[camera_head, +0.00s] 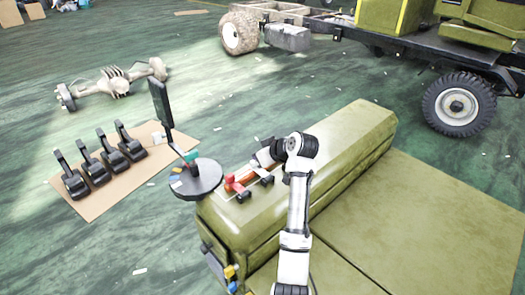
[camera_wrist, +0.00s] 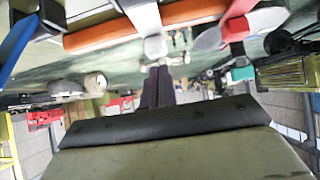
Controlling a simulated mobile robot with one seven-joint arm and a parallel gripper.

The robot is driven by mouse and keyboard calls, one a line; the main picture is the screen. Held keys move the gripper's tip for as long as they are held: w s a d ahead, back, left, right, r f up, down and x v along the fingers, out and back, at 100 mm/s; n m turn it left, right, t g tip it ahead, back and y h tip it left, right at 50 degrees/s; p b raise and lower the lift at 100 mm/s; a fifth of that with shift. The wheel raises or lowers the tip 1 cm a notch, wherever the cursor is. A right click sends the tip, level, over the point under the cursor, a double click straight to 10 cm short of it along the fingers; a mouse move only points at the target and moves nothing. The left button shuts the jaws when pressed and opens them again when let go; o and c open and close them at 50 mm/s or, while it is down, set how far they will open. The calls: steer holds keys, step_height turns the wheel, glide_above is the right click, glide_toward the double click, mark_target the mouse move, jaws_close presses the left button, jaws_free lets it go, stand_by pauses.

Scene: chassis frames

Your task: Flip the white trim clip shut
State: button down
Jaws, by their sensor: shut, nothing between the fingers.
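The white trim clip (camera_wrist: 143,15) shows at the top middle of the wrist view, with its pale end block (camera_wrist: 155,46) over an orange bar (camera_wrist: 130,33). I cannot tell how far it is swung. My gripper (camera_wrist: 158,70) has its two dark fingers together with nothing between them, just below that block in the picture; I cannot tell if they touch it. In the head view my gripper (camera_head: 257,161) is low over the olive bench (camera_head: 340,140), beside the clip row. The white clip cannot be made out there.
A red clip (camera_wrist: 235,28) and a blue clip (camera_wrist: 17,45) flank the white one. A round grey stand (camera_head: 205,181) with a dark upright screen is left of the bench. Several black pedals (camera_head: 72,180) lie on cardboard. The olive surface right of my arm is clear.

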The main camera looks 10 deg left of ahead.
steer(key=shift+w+a+f, duration=0.25)
steer(key=shift+a+f, duration=0.1)
stand_by(0.7)
